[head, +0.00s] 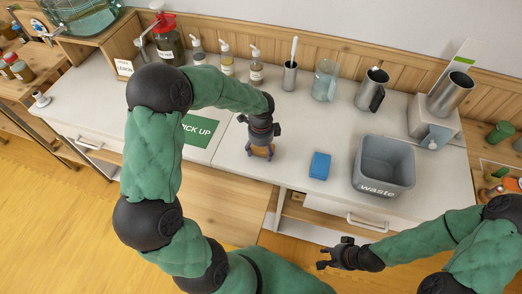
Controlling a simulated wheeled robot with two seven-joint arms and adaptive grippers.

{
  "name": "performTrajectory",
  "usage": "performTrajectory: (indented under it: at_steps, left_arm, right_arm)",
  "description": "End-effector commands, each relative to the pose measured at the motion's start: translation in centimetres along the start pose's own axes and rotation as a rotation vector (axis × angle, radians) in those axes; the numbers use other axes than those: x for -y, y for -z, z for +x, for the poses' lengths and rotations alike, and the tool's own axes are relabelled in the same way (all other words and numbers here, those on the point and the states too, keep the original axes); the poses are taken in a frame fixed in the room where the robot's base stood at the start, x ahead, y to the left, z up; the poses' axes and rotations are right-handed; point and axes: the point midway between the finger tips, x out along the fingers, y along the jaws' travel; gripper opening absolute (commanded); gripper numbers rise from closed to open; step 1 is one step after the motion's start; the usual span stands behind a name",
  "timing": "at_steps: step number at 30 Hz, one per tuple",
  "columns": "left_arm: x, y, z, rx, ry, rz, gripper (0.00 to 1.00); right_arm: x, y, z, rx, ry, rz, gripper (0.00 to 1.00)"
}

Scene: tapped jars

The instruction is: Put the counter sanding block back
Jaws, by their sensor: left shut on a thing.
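My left gripper (260,150) points down at the counter's front part, right of the green "PICK UP" mat. It is shut on a small tan-orange block (262,152), which looks like the sanding block and is mostly hidden by the fingers. I cannot tell whether the block touches the counter (232,165). A blue block (320,165) lies flat on the counter to the right of the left gripper. My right gripper (330,257) is in front of the counter, low in the view, empty and apparently open.
A grey "waste" bin (384,165) stands right of the blue block. Pump bottles (226,60), a metal cup with a stick (290,75), a glass jug (325,80) and a steel pitcher (371,90) line the back. The green mat (198,130) lies left.

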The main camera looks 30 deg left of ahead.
Motion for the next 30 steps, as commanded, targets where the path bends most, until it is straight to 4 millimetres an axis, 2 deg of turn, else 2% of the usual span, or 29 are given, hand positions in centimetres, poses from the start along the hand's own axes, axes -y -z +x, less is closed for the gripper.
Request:
performTrajectory:
  at_steps: [11, 12, 14, 15, 26, 30]
  left_arm:
    - [0.0, 0.0, 0.4, 0.0, 0.001, -0.001, 0.42]
    - [0.0, 0.0, 0.5, 0.0, 0.001, -0.001, 0.71]
    - [0.0, 0.0, 0.4, 0.0, 0.001, -0.001, 0.88]
    - [0.0, 0.0, 0.4, 0.0, 0.001, -0.001, 0.92]
    - [0.0, 0.0, 0.2, 0.0, 0.002, -0.001, 0.92]
    - [0.1, 0.0, -0.9, 0.0, 0.003, -0.001, 0.92]
  right_arm:
    - [-0.1, 0.0, 0.2, 0.0, 0.0, 0.0, 0.32]
    - [-0.1, 0.0, 0.2, 0.0, 0.0, 0.0, 0.32]
    - [-0.1, 0.0, 0.1, 0.0, 0.0, 0.0, 0.32]
    - [-0.1, 0.0, 0.1, 0.0, 0.0, 0.0, 0.32]
    - [0.0, 0.0, 0.1, 0.0, 0.0, 0.0, 0.32]
    - [0.1, 0.0, -0.3, 0.0, 0.0, 0.0, 0.32]
